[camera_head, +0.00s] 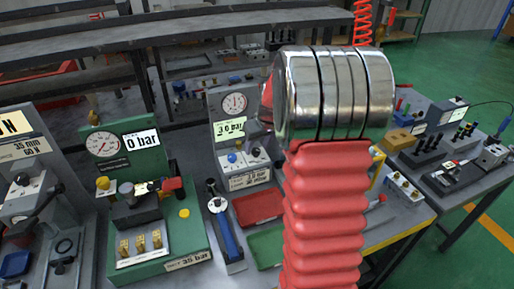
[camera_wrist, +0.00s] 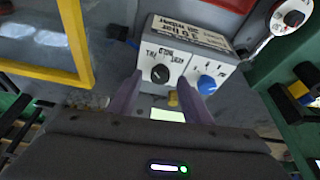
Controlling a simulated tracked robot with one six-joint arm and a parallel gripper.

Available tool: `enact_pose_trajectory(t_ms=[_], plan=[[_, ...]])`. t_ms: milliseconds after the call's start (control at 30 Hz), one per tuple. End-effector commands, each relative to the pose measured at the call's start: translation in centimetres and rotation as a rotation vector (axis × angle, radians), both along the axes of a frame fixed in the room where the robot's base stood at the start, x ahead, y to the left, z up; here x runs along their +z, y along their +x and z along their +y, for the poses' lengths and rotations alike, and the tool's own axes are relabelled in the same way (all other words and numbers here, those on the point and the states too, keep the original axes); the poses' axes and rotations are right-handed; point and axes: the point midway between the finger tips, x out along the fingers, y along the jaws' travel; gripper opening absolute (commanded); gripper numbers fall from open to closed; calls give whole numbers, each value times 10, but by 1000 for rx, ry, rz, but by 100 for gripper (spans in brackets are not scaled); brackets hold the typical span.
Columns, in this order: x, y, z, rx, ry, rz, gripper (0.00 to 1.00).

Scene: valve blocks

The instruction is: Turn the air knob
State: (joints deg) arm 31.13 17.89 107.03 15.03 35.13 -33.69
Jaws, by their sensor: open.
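A light grey valve block (camera_wrist: 189,50) carries a black knob (camera_wrist: 160,73) and a blue knob (camera_wrist: 207,84) in the wrist view. Lettering beside the knobs is too blurred to read surely, so I cannot tell which one is the air knob. My gripper (camera_wrist: 160,77) is open, its two purple fingers pointing at the block. The black knob shows between the fingertips; the blue knob is just right of the right one. Contact cannot be told.
A green gauge station (camera_head: 125,148) stands left of the block. A red tray (camera_head: 258,206) and a green tray (camera_head: 268,246) lie in front. A yellow frame (camera_wrist: 75,40) rises at the left of the wrist view. My red arm covers the bench's middle in the head view.

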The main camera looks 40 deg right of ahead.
Motion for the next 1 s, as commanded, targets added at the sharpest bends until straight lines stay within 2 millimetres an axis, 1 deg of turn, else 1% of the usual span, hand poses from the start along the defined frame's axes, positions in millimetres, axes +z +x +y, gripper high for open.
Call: enact_pose_trajectory(t_ms=[33,167,467,1000], plan=[[-5,2,0,0,1,2,45],[-11,4,-1,0,0,0,45],[-12,5,-1,1,0,0,44],[-11,5,-1,1,0,0,6]])
